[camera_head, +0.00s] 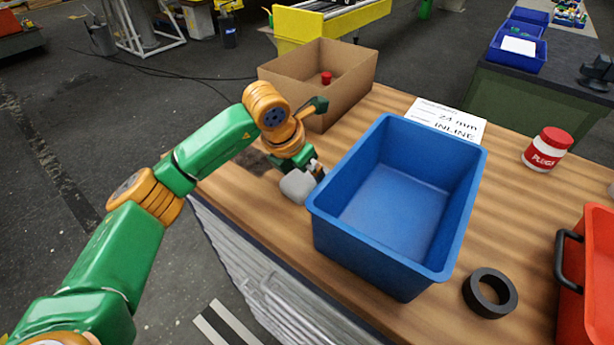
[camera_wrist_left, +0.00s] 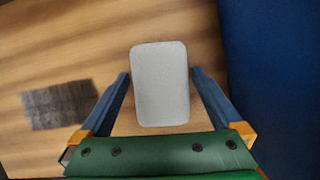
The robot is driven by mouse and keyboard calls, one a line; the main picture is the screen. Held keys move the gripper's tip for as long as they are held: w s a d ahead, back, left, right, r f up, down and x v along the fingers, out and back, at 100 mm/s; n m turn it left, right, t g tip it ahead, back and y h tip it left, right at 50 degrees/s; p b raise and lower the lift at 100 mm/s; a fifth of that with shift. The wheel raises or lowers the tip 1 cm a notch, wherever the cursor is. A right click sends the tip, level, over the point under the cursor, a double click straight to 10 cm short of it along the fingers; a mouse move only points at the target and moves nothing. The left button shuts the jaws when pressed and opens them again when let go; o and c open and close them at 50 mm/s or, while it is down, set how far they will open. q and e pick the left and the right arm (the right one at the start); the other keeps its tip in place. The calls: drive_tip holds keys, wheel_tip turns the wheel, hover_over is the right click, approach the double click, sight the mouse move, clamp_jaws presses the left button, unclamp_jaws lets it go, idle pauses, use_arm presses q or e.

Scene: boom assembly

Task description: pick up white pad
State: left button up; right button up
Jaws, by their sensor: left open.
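The white pad (camera_head: 297,186) looks light grey and lies on the wooden table, close to the left wall of the blue bin. My left gripper (camera_head: 313,172) is at the pad, with its arm coming in from the left. In the left wrist view the pad (camera_wrist_left: 160,84) is a rounded block between the two blue fingers (camera_wrist_left: 160,78). The fingers stand apart with a gap on each side of it, so the gripper is open. The lower end of the pad is near the green palm. My right gripper is not in view.
The blue bin (camera_head: 334,224) stands empty right beside the pad. A cardboard box (camera_head: 351,95) with a red item is behind. A sign (camera_head: 447,121), a PLUGS jar (camera_head: 547,149), a black ring (camera_head: 490,292) and a red toolbox (camera_head: 597,270) lie to the right.

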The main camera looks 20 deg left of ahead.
sight(309, 173)
use_arm(q)
drive_tip(key=shift+s, duration=0.2)
drive_tip(key=shift+w+f+b, duration=0.1)
drive_tip(key=shift+f+b, duration=0.1)
drive_tip(key=shift+b, duration=0.1)
drive_tip(key=c, duration=1.2)
drive_tip(key=shift+o, duration=0.2)
drive_tip(key=shift+r+p, duration=0.3)
drive_tip(key=shift+r, duration=0.3)
drive_tip(key=b+v, duration=0.1)
drive_tip(key=v, duration=0.2)
drive_tip(key=shift+w+d+r+b, duration=0.1)
drive_tip(key=shift+r+b, duration=0.1)
drive_tip(key=shift+b, duration=0.1)
drive_tip(key=s+r, duration=0.1)
drive_tip(key=s+r+b, duration=0.1)
drive_tip(key=r, duration=0.1)
drive_tip(key=s+r+b, duration=0.1)
drive_tip(key=s, duration=0.1)
drive_tip(key=shift+a+r, duration=0.3)
drive_tip(key=shift+r, duration=0.05)
drive_tip(key=s+a+r, duration=0.1)
drive_tip(key=s+r, duration=0.3)
drive_tip(key=s, duration=0.5)
drive_tip(key=shift+a+r+b, duration=0.25)
drive_tip(key=shift+a+b, duration=0.05)
drive_tip(key=shift+b, duration=0.15)
